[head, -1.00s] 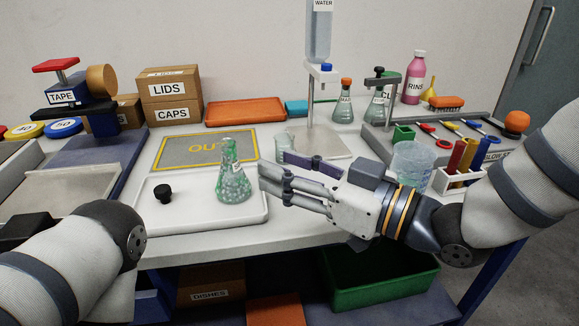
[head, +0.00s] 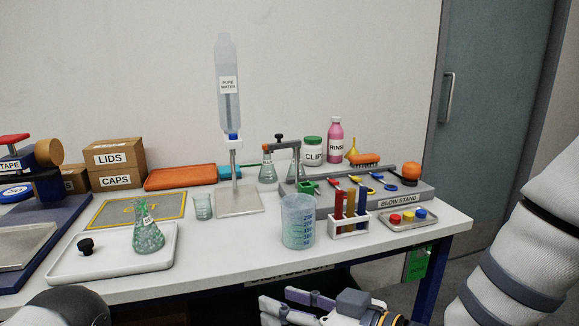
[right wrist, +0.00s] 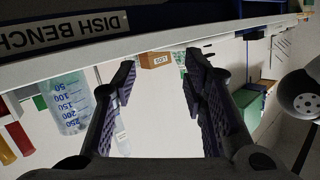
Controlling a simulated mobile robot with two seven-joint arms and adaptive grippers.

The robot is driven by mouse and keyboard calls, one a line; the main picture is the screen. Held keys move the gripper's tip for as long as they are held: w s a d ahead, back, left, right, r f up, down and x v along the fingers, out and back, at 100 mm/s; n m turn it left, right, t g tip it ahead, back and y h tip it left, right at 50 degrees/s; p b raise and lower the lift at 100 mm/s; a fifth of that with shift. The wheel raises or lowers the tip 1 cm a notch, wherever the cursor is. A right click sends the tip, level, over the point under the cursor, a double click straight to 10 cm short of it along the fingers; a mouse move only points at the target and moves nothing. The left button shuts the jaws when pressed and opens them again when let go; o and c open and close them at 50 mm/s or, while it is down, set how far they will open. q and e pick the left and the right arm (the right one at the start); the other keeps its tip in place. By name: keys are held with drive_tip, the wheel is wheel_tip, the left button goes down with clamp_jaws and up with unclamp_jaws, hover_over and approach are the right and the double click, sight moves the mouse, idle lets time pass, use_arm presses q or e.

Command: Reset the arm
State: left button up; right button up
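My right gripper (head: 278,299) shows at the bottom of the head view, in front of the bench's front edge and clear of the things on it. In the right wrist view its two dark fingers (right wrist: 160,80) stand apart with nothing between them, so it is open and empty. My left gripper is out of view; only a dark joint of my left arm shows at the lower left of the head view. The bench (head: 330,262) is in front of me.
A flask (head: 148,236) of green beads and a black stopper (head: 86,246) are on a white tray (head: 70,270). A beaker (head: 298,222), a test tube rack (head: 350,228) and a small tray with coloured caps (head: 408,218) stand near the bench's front right. The floor at right looks clear.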

drive_tip(key=s+d+f+m+g+h+p, duration=0.1)
drive_tip(key=s+d+f+m+g+h, duration=0.2)
drive_tip(key=s+f, duration=0.5)
drive_tip(key=s+d+f+m+g+h, duration=0.1)
drive_tip(key=s+d+f+m+h, duration=0.3)
drive_tip(key=f, duration=0.7)
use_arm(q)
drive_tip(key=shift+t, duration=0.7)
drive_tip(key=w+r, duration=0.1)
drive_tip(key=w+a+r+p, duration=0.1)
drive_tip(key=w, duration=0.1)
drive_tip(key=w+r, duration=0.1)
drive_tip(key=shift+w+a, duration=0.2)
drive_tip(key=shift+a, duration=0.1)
use_arm(e)
drive_tip(key=s+d+f+g+h, duration=0.1)
drive_tip(key=s+d, duration=0.3)
drive_tip(key=s, duration=0.4)
drive_tip(key=s+d+f+m+g+h, duration=0.1)
drive_tip(key=s+d+g, duration=0.3)
drive_tip(key=s, duration=0.4)
drive_tip(key=s+d+f+m+g+h, duration=0.1)
drive_tip(key=s+d+f+g+h, duration=0.1)
drive_tip(key=s+d, duration=0.3)
drive_tip(key=s+f+h, duration=0.1)
drive_tip(key=s, duration=0.3)
drive_tip(key=shift+d+f, duration=0.3)
drive_tip(key=shift+f, duration=0.05)
